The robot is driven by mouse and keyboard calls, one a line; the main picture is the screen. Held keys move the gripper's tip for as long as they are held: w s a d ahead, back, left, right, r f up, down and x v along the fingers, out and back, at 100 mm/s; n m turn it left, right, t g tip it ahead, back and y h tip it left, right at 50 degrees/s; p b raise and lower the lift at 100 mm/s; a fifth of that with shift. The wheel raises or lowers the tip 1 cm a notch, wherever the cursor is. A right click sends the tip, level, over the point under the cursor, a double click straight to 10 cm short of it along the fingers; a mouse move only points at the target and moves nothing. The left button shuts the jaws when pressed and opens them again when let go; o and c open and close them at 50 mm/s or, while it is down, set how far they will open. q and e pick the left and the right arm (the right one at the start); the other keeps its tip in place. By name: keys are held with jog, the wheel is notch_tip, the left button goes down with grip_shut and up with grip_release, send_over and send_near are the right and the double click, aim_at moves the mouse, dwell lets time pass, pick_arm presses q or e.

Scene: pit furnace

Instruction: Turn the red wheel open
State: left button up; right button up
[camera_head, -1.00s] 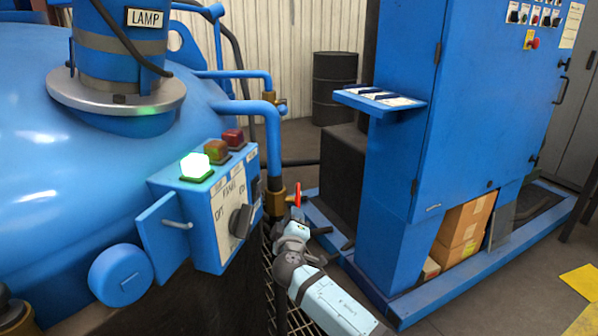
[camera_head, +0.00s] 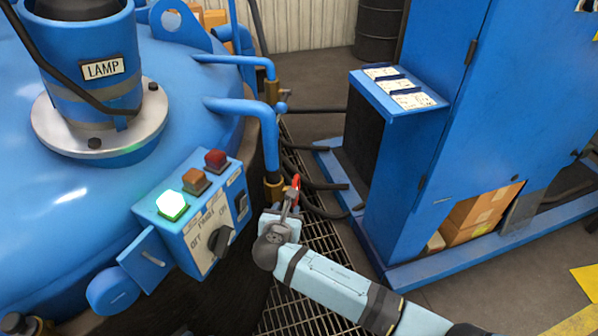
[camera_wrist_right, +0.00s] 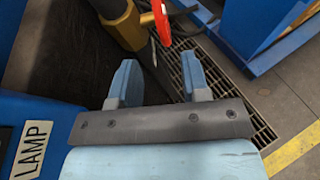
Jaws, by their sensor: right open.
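The red wheel (camera_head: 296,184) is small and shows nearly edge-on, on a brass valve (camera_head: 273,188) at the foot of a blue pipe beside the furnace. In the right wrist view the red wheel (camera_wrist_right: 161,22) stands at the top, partly cut off, next to the brass valve body (camera_wrist_right: 126,27). My right gripper (camera_head: 289,204) is just below the wheel in the head view. In the right wrist view its two fingers (camera_wrist_right: 157,70) are apart with nothing between them, and the wheel is beyond their tips. My left gripper is not in view.
A control box (camera_head: 199,221) with a lit green lamp and a dark knob is left of my right gripper. The blue furnace (camera_head: 60,200) fills the left. A blue cabinet (camera_head: 430,170) stands right. Floor grating (camera_head: 300,312) and dark hoses (camera_head: 320,185) lie near the valve.

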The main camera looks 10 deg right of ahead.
pick_arm(q)
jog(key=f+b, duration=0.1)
jog(key=b, duration=0.1)
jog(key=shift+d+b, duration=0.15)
jog(key=shift+b, duration=0.25)
pick_arm(e)
jog(key=shift+n, duration=0.4)
jog(key=x, duration=1.3)
jog(key=shift+w+f, duration=0.15)
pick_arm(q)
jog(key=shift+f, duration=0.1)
pick_arm(e)
grip_shut()
